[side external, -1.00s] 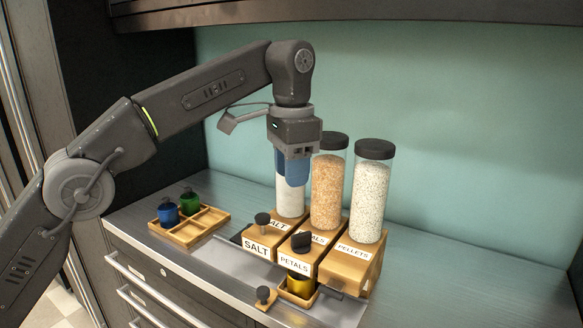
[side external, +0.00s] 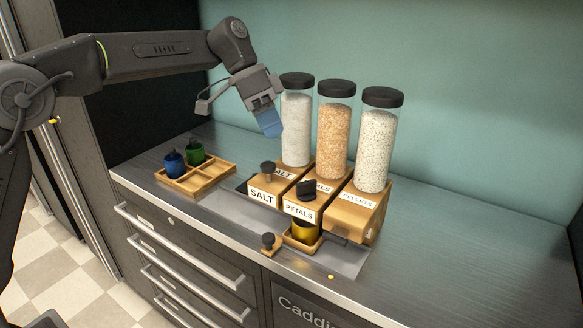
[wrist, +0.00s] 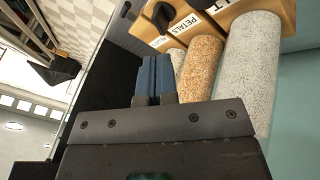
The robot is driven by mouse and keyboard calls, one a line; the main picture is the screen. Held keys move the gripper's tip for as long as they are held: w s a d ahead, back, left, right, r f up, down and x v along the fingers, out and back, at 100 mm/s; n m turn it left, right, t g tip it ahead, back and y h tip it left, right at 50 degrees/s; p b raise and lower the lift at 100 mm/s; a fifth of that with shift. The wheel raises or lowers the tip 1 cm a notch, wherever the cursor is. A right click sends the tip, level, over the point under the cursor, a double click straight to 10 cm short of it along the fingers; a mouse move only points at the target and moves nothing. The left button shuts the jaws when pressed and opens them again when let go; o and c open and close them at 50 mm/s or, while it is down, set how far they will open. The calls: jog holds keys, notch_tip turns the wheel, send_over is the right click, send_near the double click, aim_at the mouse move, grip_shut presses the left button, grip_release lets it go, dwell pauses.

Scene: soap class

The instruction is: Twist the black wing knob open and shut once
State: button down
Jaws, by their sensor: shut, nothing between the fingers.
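The black wing knob (side external: 306,189) sits on top of the wooden dispenser block labelled PETALS (side external: 300,210), in the middle of the row. It also shows at the top of the wrist view (wrist: 162,17). My gripper (side external: 270,124) has blue fingers. They are shut together and empty, in the air above and left of the knob, clearly apart from it. The shut fingers also show in the wrist view (wrist: 154,72). A gold cup (side external: 304,230) stands in a small wooden holder under the PETALS block.
Clear tubes of salt (side external: 297,125), petals (side external: 335,130) and pellets (side external: 376,140) rise behind the blocks. A round black knob (side external: 267,168) stands on the SALT block. A wooden tray (side external: 215,178) holds blue and green cups. A small yellow bit (side external: 330,277) lies near the counter's front edge.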

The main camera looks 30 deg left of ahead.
aim_at(305, 191)
jog(key=shift+a+f+t+h, duration=0.2)
jog(key=shift+a+h, duration=0.1)
jog(key=shift+a, duration=0.15)
jog(key=shift+a+f+t+h, duration=0.1)
jog(key=shift+a+f+h, duration=0.05)
jog(key=shift+a+h, duration=0.2)
jog(key=shift+f, duration=0.15)
jog(key=x, duration=0.9)
jog(key=shift+d+f, duration=0.2)
jog(key=shift+f, duration=0.1)
jog(key=shift+n, duration=0.4)
jog(key=shift+n+t, duration=0.5)
